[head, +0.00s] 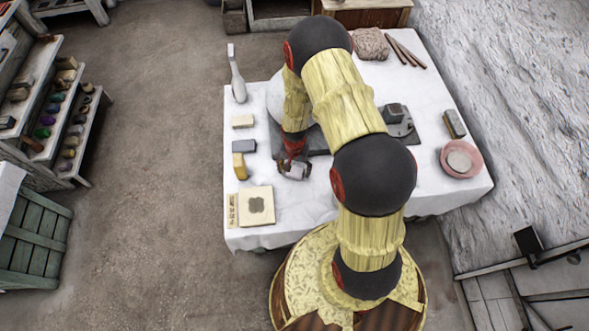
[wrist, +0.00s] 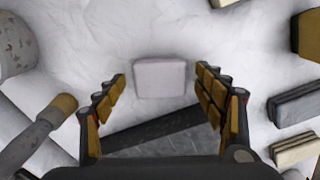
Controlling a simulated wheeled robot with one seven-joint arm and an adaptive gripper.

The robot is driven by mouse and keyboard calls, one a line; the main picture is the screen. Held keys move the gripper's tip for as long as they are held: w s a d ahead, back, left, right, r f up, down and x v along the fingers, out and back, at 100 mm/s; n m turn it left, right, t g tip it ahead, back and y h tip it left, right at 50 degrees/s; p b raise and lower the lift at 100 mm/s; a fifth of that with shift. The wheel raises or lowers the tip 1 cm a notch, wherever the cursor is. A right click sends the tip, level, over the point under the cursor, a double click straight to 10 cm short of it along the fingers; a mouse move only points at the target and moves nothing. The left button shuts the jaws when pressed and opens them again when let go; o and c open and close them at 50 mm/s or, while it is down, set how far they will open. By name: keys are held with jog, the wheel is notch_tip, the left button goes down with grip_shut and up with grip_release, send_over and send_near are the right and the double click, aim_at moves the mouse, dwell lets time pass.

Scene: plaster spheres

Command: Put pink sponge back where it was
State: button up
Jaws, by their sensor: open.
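A pale, slightly pinkish block, which looks like the pink sponge (wrist: 160,77), lies on the white cloth ahead of a dark grey slab (wrist: 155,133) in the wrist view. In the head view the sponge (head: 298,171) shows beside my gripper (head: 292,164), partly covered by it. My gripper (wrist: 162,73) is open in the wrist view, with one finger on each side of the sponge's outline. Clear gaps show between the fingers and the sponge. I cannot tell how high the fingers are above it.
A cream block (head: 242,121), grey block (head: 244,146) and yellowish block (head: 239,166) line the table's left side. A square board (head: 256,206) lies at the front left. A pink bowl (head: 474,168) stands at the right. My arm hides much of the middle.

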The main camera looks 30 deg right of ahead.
notch_tip(320, 180, up, 12)
jog(key=p, duration=0.4)
notch_tip(320, 180, up, 13)
jog(key=n+t, duration=0.1)
jog(key=n, duration=0.1)
send_over(295, 171)
jog(key=w+a, duration=0.2)
notch_tip(295, 171, up, 13)
jog(key=s+a+n+t, duration=0.2)
jog(key=s+a, duration=0.1)
jog(key=s+a+r+n+t, duration=0.1)
jog(key=s+a+r+n, duration=0.1)
jog(key=s+r, duration=0.6)
jog(key=s+a+r+n+t, duration=0.1)
jog(key=s+a+r+n, duration=0.1)
jog(key=s+r, duration=0.6)
jog(key=shift+s+a+r+n+t, duration=0.25)
jog(key=shift+a+r+n+t, duration=0.05)
jog(key=shift+r+n, duration=0.25)
